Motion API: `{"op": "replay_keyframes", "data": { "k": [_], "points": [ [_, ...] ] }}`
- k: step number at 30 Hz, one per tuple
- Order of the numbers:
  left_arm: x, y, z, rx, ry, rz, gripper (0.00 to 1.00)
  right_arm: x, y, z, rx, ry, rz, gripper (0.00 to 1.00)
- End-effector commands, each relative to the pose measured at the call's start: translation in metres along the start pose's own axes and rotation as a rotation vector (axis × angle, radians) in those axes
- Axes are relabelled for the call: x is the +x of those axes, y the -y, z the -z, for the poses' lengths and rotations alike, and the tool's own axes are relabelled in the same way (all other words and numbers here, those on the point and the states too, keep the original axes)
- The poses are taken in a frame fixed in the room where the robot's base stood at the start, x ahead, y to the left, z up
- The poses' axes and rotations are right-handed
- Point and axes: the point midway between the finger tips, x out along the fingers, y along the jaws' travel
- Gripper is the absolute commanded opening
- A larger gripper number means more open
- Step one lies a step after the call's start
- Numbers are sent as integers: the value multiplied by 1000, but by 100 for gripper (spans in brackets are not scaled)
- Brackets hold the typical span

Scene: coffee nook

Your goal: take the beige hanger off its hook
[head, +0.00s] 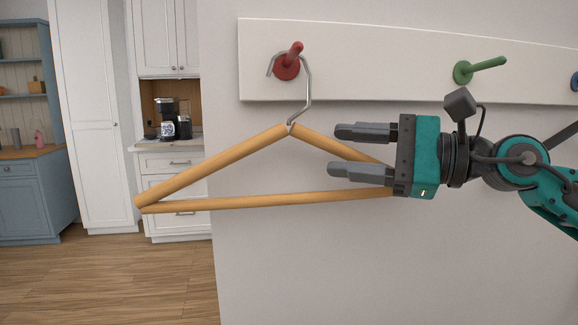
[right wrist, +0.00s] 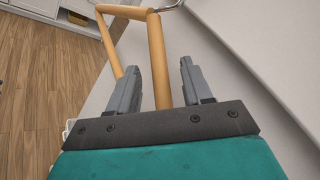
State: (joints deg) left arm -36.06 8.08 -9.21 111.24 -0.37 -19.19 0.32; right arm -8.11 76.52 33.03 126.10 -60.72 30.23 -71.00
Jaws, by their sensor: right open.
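The beige hanger (head: 220,162) hangs by its metal hook from the red peg (head: 287,66) on the white wall board. My right gripper (head: 350,150) is open in front of the hanger's right side and hides its right end in the head view. In the right wrist view the hanger (right wrist: 157,60) shows a wooden bar running between the two open fingers (right wrist: 160,80). I cannot tell whether either finger touches it. My left gripper is not in view.
The white board (head: 400,75) also carries a green peg (head: 478,68) and a blue peg (head: 575,82) to the right. A counter with a coffee machine (head: 174,118) and a blue cabinet (head: 30,195) stand farther back at left. The wall below the hanger is clear.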

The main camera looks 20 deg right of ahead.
Motion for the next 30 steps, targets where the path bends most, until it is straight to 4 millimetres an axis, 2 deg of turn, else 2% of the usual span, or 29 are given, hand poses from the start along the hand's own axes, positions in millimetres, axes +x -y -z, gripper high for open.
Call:
{"op": "replay_keyframes", "data": {
  "k": [9, 24, 30],
  "points": [
    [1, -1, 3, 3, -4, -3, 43, 3, 0, 1, 2, -1, 1, 49],
    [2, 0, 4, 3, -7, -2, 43, 3, 0, 0, 1, 0, 1, 1],
    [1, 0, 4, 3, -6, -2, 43, 3, 0, 0, 1, 0, 2, 0]
  ]
}}
